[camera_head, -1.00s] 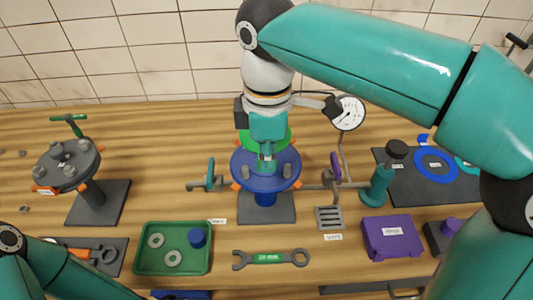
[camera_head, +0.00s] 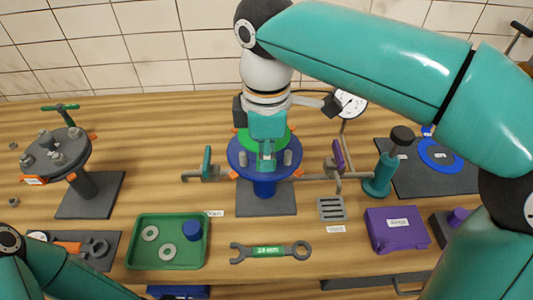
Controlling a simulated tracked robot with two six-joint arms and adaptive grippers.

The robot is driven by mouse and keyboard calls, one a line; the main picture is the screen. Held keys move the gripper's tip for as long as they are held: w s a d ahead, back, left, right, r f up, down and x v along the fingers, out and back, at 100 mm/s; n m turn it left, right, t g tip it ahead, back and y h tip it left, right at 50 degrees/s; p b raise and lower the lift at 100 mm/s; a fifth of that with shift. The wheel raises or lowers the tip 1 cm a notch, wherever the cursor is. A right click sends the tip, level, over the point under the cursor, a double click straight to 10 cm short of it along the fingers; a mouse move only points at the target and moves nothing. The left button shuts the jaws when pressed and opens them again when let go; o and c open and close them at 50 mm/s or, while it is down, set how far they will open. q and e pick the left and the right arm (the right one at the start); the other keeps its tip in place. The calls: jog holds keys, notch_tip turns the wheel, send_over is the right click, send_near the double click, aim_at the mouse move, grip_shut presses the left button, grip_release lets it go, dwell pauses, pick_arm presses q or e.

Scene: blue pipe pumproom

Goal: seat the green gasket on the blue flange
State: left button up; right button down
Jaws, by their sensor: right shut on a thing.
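The blue flange (camera_head: 239,163) stands on a blue post and dark base plate in the middle of the bench. Upright grey studs (camera_head: 287,158) rise from its face, and orange tabs sit at its rim. The green gasket (camera_head: 283,139) overlaps the far part of the flange in the picture. My right gripper (camera_head: 265,160) points down over the flange, shut on the gasket, and hides much of it. I cannot tell whether the gasket touches the flange or the studs. My left arm shows at the lower left; its gripper is out of the picture.
A grey flange stand (camera_head: 57,155) is at left. A green tray (camera_head: 168,261) with washers, a wrench (camera_head: 270,252), a grate (camera_head: 331,208) and a purple case (camera_head: 397,231) lie in front. Pipes with valve handles flank the blue flange. A gauge (camera_head: 349,104) stands behind right.

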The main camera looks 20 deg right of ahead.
jog(key=shift+f+b, duration=1.15)
jog(key=shift+f, duration=0.05)
jog(key=shift+f+b, duration=0.4)
jog(key=shift+f, duration=0.25)
jog(key=shift+f, duration=0.1)
jog(key=c, duration=1.2)
grip_release()
